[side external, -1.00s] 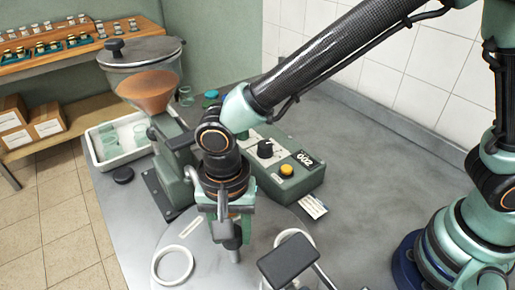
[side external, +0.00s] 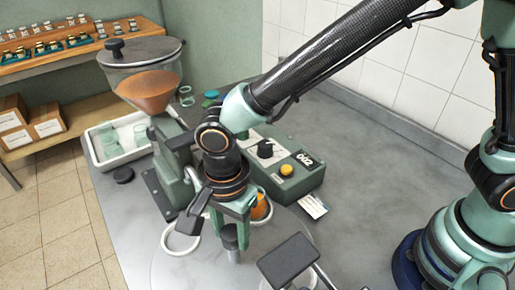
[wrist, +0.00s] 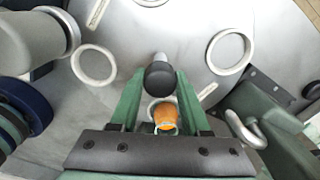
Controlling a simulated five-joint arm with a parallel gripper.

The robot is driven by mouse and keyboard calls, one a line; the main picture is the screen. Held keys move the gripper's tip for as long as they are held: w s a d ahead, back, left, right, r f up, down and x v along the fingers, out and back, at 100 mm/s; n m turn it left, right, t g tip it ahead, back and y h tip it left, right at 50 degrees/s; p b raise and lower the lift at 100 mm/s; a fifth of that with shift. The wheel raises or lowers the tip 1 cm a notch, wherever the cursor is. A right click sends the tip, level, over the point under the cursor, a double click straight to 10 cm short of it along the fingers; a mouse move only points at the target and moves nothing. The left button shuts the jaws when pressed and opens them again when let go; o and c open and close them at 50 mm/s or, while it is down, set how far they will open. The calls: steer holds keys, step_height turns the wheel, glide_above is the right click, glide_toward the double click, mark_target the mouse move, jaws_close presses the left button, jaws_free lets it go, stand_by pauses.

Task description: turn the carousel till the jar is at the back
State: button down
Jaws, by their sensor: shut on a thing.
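The carousel is a grey disc (wrist: 195,35) with white ring seats; it also shows in the side view (side external: 190,265), partly hidden by my arm. The jar (side external: 262,207), with orange contents, stands just right of and behind my gripper (side external: 231,226). In the wrist view the jar (wrist: 165,117) sits in a ring below the fingertips, partly hidden by my gripper (wrist: 160,85). My gripper is shut on a dark-topped peg (wrist: 160,76) standing on the carousel. An empty ring (side external: 181,237) lies left of my gripper.
A filling machine with an orange-filled hopper (side external: 147,85) stands behind the disc at left. A green control box (side external: 290,175) with a yellow button is behind at right. A dark plate on a stand (side external: 287,260) is in front. A white tray of glasses (side external: 107,158) is at left.

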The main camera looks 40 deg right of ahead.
steer(key=shift+r+m, duration=0.1)
steer(key=shift+m, duration=3.3)
steer(key=shift+c, duration=1.9)
jaws_free()
step_height(320, 180, up, 12)
